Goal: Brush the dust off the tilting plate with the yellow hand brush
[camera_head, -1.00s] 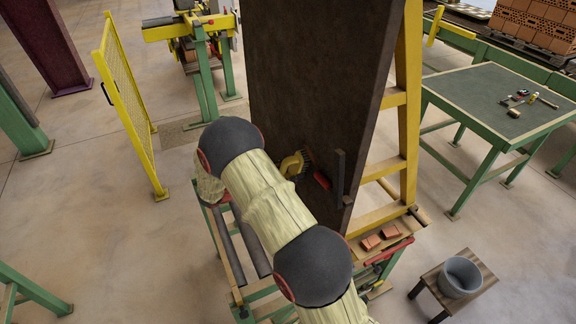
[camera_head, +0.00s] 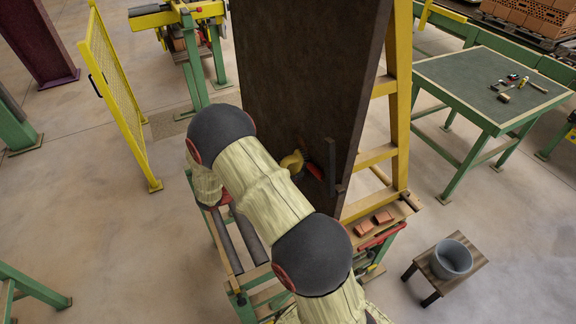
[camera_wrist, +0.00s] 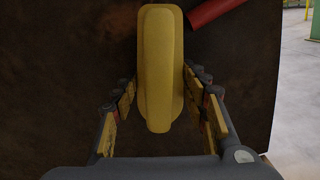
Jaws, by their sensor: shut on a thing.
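The tilting plate (camera_head: 305,75) stands steeply raised, large, brown and dusty-looking. It fills most of the wrist view (camera_wrist: 60,60). The yellow hand brush (camera_head: 292,161) is low on the plate's face, mostly hidden behind my arm in the head view. In the wrist view the brush's yellow back (camera_wrist: 158,70) lies lengthwise between the two fingers. My gripper (camera_wrist: 161,105) is shut on the brush. The bristles are hidden under the brush, so contact with the plate cannot be told. A red bar (camera_head: 314,171) is close to the brush's right.
A yellow ladder-like frame (camera_head: 398,95) stands right of the plate. Brick pieces (camera_head: 372,222) lie on the ledge below. A grey bucket (camera_head: 452,259) sits on a stool. A green table (camera_head: 480,80) holds small tools. A yellow mesh fence (camera_head: 112,85) stands left.

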